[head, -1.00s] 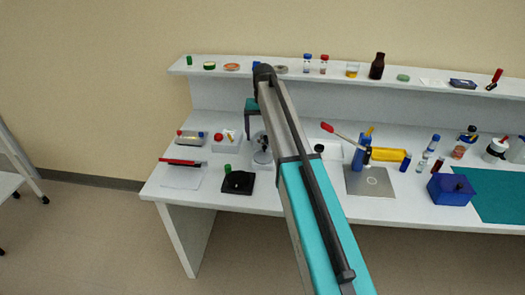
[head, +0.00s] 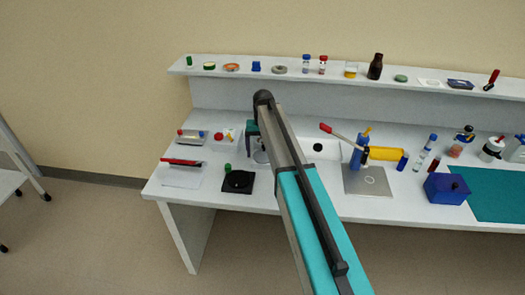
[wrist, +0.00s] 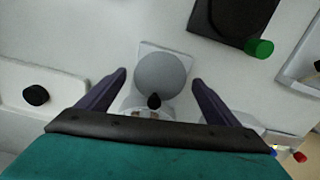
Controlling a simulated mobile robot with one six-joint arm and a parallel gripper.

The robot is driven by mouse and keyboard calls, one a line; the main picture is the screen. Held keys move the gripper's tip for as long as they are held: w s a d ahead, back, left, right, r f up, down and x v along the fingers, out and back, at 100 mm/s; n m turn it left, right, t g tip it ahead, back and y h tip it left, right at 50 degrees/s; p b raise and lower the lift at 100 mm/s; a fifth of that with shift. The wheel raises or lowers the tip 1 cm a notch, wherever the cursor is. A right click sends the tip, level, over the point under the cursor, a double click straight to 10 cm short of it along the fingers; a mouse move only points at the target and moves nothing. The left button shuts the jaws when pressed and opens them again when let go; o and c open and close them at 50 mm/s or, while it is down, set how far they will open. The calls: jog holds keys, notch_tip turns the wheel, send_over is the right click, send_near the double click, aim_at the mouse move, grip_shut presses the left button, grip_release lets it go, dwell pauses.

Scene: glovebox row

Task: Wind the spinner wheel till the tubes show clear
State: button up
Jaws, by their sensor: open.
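The spinner, a round grey wheel (wrist: 160,75) with a small black knob (wrist: 154,101) at its near rim, sits on a pale square base in the wrist view. In the head view only part of the spinner (head: 260,156) shows beside my arm. My gripper (wrist: 159,77) is open, its two dark purple fingers spread either side of the wheel and apparently not touching it. A pale holder with small brownish spots (wrist: 147,114) shows just below the knob, partly hidden by my gripper body. I cannot make out the tubes or their contents.
A black device (head: 238,182) with a green knob (wrist: 258,48) stands close to the spinner. A white box with a black knob (wrist: 36,95) is on the other side. A red-handled lever press (head: 358,150) stands further right. Several small items line the shelf (head: 215,70).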

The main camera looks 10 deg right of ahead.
jog(key=c, duration=1.1)
jog(key=shift+o, duration=0.2)
jog(key=m+b, duration=0.2)
jog(key=m, duration=0.3)
jog(key=shift+f, duration=0.1)
jog(key=m+b, duration=0.1)
jog(key=m, duration=0.4)
jog(key=shift+m, duration=0.3)
